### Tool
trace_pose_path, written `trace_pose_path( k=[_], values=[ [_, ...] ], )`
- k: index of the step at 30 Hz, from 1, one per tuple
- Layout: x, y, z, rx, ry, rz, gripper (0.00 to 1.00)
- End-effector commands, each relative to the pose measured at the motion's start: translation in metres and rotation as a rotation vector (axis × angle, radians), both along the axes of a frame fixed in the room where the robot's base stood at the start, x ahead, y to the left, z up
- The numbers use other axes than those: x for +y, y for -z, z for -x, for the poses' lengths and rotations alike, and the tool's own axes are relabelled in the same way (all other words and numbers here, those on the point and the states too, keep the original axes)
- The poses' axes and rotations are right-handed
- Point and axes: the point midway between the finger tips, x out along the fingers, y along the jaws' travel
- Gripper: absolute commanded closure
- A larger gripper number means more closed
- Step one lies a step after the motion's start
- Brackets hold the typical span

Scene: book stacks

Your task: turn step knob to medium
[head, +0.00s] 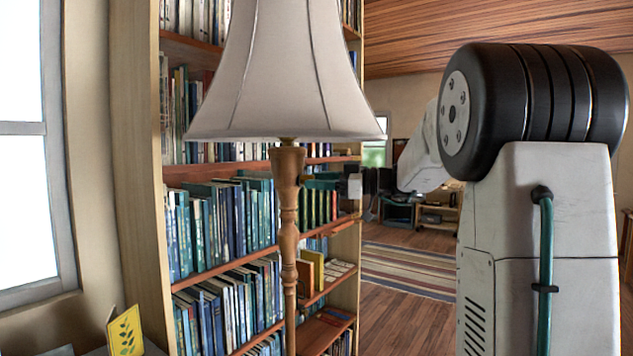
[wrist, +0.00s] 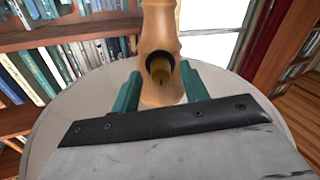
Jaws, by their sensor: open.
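A floor lamp has a turned wooden post (head: 288,195) and a pale fabric shade (head: 285,75). In the head view my gripper (head: 310,182) reaches in from the right at the post, just below the shade. The knob is not discernible there.
A tall bookcase (head: 172,255) full of books stands close behind the lamp. A window (head: 25,150) is at the left, with a yellow leaf-patterned card (head: 126,332) below it. Open wooden floor and a striped rug (head: 410,268) lie at the right.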

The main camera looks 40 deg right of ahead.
Motion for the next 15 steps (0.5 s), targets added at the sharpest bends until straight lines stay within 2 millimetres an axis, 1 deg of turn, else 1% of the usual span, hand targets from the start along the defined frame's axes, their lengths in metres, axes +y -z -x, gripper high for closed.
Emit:
trace_pose_path(
  k=[3,11,12,14,15],
  values=[
    [0.0049,0.0001,-0.0053,0.000,-0.001,0.000,0.56],
    [0.0054,0.0000,-0.0059,0.001,0.000,0.000,0.56],
    [0.0053,0.0000,-0.0058,0.001,0.000,0.001,0.67],
    [0.0053,0.0000,-0.0058,0.001,0.000,0.000,0.83],
    [0.0053,0.0000,-0.0058,0.001,0.000,0.000,0.95]
  ],
)
